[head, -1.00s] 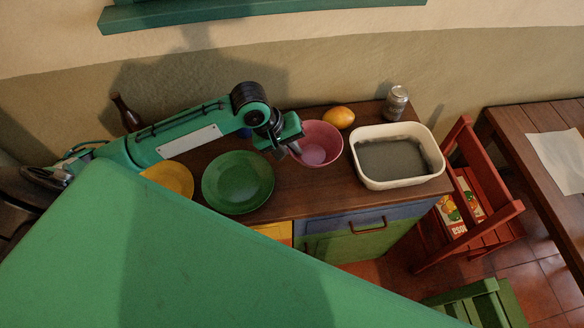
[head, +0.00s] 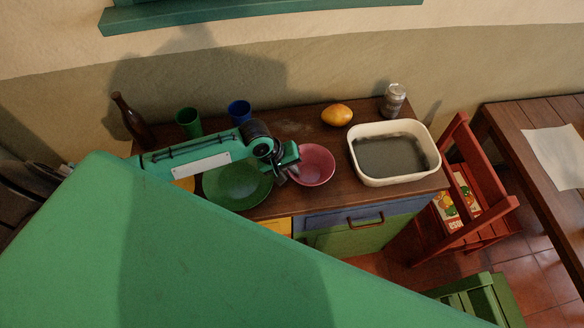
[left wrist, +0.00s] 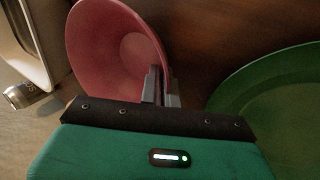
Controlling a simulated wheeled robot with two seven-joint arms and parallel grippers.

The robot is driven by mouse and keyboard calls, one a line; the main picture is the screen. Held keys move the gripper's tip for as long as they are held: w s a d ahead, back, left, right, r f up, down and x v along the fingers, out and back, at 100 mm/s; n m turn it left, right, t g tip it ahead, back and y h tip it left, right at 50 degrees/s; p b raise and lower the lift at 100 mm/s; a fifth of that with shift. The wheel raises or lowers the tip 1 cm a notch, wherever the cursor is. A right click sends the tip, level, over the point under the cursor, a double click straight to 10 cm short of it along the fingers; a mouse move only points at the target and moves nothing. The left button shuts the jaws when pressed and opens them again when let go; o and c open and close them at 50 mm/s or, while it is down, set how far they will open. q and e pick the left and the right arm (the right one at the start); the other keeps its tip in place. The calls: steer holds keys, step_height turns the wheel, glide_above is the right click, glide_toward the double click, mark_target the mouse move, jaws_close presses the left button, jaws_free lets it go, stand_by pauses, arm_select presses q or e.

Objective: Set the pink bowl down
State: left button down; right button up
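The pink bowl (head: 314,166) is upright over the dark wooden counter, between the green plate (head: 236,186) and the white tub. My left gripper (head: 285,172) is at the bowl's left side. In the left wrist view, the two grey fingers of my left gripper (left wrist: 161,86) are shut on the rim of the pink bowl (left wrist: 105,45). I cannot tell whether the bowl's base touches the counter. My right gripper is out of view.
The white tub (head: 393,153) stands right of the bowl. An orange fruit (head: 337,115) and a can (head: 393,100) are behind. Green (head: 188,122) and blue (head: 239,112) cups and a brown bottle (head: 130,118) stand at the back left. A red chair (head: 462,190) is to the right.

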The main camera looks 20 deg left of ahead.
arm_select(q)
steer(key=c, duration=1.6)
jaws_free()
steer(key=shift+f, duration=0.15)
steer(key=shift+c, duration=0.2)
steer(key=shift+r, duration=0.2)
steer(key=b+v, duration=0.2)
steer(key=v, duration=1)
